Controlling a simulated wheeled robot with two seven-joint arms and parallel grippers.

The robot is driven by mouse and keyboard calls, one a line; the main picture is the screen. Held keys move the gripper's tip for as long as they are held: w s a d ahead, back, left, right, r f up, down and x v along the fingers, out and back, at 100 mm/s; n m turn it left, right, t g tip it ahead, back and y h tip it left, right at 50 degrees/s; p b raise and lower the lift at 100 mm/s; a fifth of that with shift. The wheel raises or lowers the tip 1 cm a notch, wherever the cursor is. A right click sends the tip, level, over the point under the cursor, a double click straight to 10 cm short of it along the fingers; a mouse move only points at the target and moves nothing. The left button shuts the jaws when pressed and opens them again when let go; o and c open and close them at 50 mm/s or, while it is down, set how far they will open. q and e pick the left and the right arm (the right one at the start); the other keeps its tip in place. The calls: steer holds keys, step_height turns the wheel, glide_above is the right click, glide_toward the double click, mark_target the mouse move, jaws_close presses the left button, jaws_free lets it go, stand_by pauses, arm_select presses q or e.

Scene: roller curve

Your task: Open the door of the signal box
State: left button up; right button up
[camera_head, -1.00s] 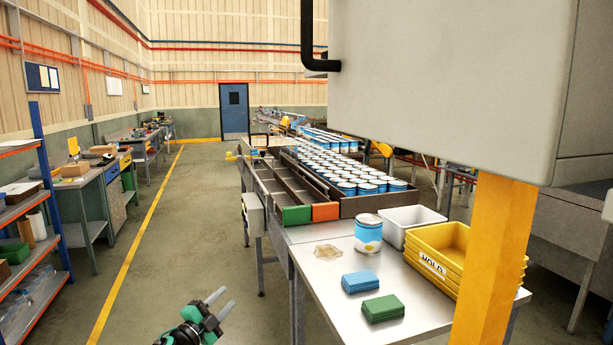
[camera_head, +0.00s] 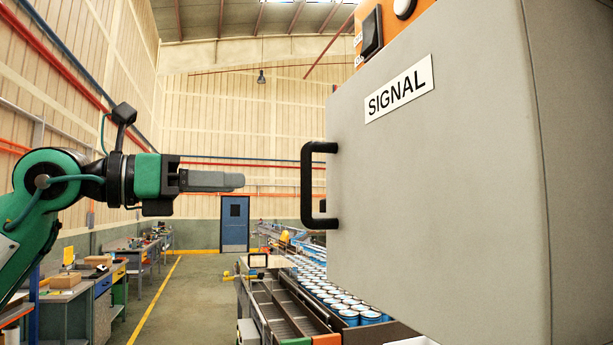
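The signal box (camera_head: 440,190) is a large grey cabinet filling the right of the head view, with a white label reading SIGNAL (camera_head: 399,88). Its door looks shut. A black bar handle (camera_head: 308,185) stands out at the left edge of the door. My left gripper (camera_head: 240,181) comes in from the left at about handle height and points right toward the handle. A visible gap separates its grey fingertips from the handle in the picture. The fingers overlap edge-on, so their opening is hidden. My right gripper is out of view.
Below the box, a conveyor (camera_head: 275,305) carries several blue-and-white cans (camera_head: 345,308). An orange panel with a black switch (camera_head: 372,35) is on top of the box. Workbenches (camera_head: 62,300) line the left wall. The aisle floor (camera_head: 190,300) is clear to a blue door (camera_head: 235,222).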

mark_target(302, 180)
arm_select(q)
steer(key=p+x, duration=0.2)
steer(key=x, duration=0.2)
steer(key=p+x, duration=0.2)
steer(key=x, duration=0.1)
steer(key=r+p+x, duration=0.1)
steer(key=p+x, duration=0.1)
steer(key=x, duration=0.2)
steer(key=shift+s+d, duration=0.2)
steer(key=shift+d, duration=0.25)
steer(key=shift+p+x, duration=0.4)
steer(key=shift+x, duration=0.45)
steer(key=shift+f, duration=0.15)
steer(key=shift+a, duration=0.1)
jaws_close()
